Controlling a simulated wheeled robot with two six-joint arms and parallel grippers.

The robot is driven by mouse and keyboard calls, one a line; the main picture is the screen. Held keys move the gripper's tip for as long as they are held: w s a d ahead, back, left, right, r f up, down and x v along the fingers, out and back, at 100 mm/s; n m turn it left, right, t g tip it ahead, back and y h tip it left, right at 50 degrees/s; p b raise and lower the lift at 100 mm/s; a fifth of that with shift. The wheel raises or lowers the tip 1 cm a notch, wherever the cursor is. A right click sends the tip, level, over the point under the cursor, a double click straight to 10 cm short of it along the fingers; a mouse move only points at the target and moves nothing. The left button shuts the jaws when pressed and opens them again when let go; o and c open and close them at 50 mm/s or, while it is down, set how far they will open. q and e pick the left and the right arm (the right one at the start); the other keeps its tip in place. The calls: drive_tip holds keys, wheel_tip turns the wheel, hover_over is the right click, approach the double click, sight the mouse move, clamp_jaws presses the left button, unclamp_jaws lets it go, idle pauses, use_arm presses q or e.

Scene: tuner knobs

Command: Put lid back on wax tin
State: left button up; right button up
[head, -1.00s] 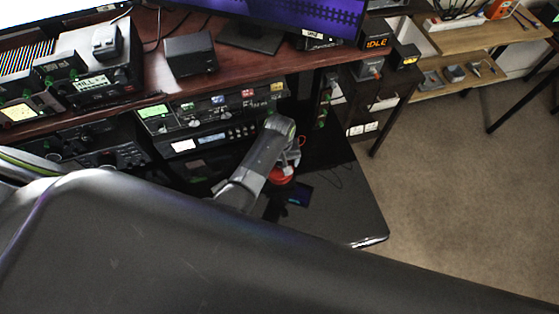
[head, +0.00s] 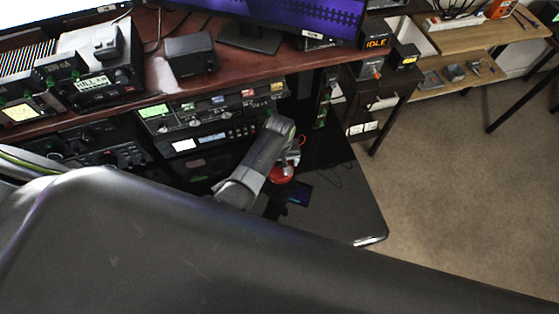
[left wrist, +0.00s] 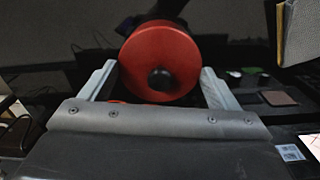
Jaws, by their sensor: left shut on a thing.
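In the head view a red part (head: 281,174) shows small below my left gripper (head: 285,163), above a dark surface. I cannot make out the wax tin as a separate thing; a small red edge shows below the lid in the left wrist view. My right gripper is in neither view.
A rack of radio gear (head: 210,115) stands left of my left gripper, under the wooden desk (head: 140,85). A dark glossy surface (head: 345,205) with a small dark blue item (head: 300,194) lies to the right. A shelf unit (head: 370,105) stands behind it. Carpet is clear farther right.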

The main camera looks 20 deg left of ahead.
use_arm(q)
drive_tip(key=shift+p, duration=0.3)
idle(0.6)
drive_tip(key=o, duration=0.9)
drive_tip(key=shift+c, duration=0.2)
wheel_tip(320, 180, up, 2)
drive_tip(key=p, duration=0.2)
drive_tip(key=shift+r+p, duration=0.2)
drive_tip(key=shift+p, duration=0.15)
drive_tip(key=shift+r+p, duration=0.55)
drive_tip(key=shift+r, duration=1.7)
